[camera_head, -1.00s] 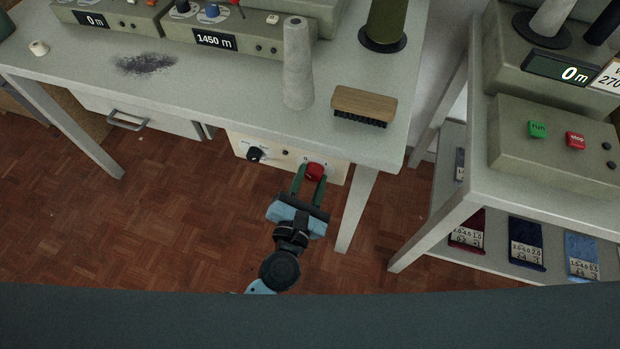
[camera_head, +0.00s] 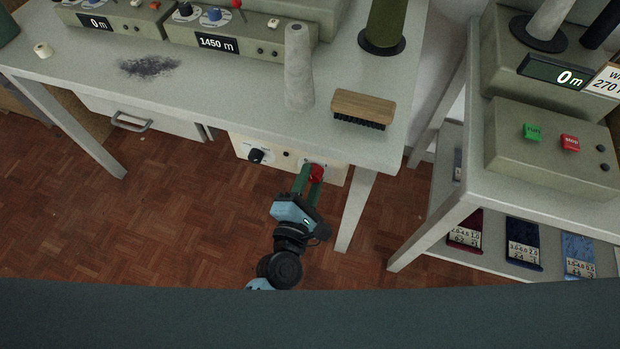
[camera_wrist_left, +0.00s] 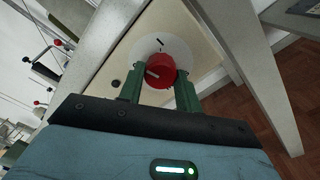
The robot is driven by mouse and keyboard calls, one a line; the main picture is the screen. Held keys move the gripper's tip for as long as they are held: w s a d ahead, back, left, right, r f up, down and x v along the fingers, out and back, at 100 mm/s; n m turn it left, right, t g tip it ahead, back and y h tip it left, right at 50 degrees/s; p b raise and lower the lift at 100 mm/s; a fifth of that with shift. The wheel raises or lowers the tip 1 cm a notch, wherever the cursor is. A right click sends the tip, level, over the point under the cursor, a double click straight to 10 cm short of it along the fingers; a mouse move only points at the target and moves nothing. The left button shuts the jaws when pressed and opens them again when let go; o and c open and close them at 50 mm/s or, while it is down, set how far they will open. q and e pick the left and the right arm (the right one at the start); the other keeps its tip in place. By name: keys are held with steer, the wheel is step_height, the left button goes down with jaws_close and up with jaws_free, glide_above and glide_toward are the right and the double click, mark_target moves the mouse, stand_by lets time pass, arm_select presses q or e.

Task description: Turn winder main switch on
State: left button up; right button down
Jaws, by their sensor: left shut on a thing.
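The red rotary switch (camera_head: 317,172) sits at the right end of a cream panel (camera_head: 240,146) under the table's front edge. In the left wrist view the red knob (camera_wrist_left: 160,70) stands on a pale round plate with a dark mark near its top, and a light line shows on the knob. My left gripper (camera_head: 310,176) has its green fingers on either side of the knob and is shut on it. It also shows in the left wrist view (camera_wrist_left: 158,84), tilted relative to the panel. The right gripper is not in view.
A table leg (camera_head: 354,210) stands close to the right of my gripper. A second table (camera_head: 440,225) is at right.

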arm_select(q)
steer(key=m+p, duration=0.1)
steer(key=m, duration=0.4)
steer(key=shift+r+m+p, duration=0.15)
steer(key=shift+m+p, duration=0.15)
steer(key=m+p, duration=0.1)
steer(key=m, duration=0.2)
steer(key=shift+m+p, duration=0.35)
steer(key=shift+m, duration=1.15)
steer(key=o, duration=0.9)
steer(key=shift+o, duration=0.5)
steer(key=shift+s, duration=0.1)
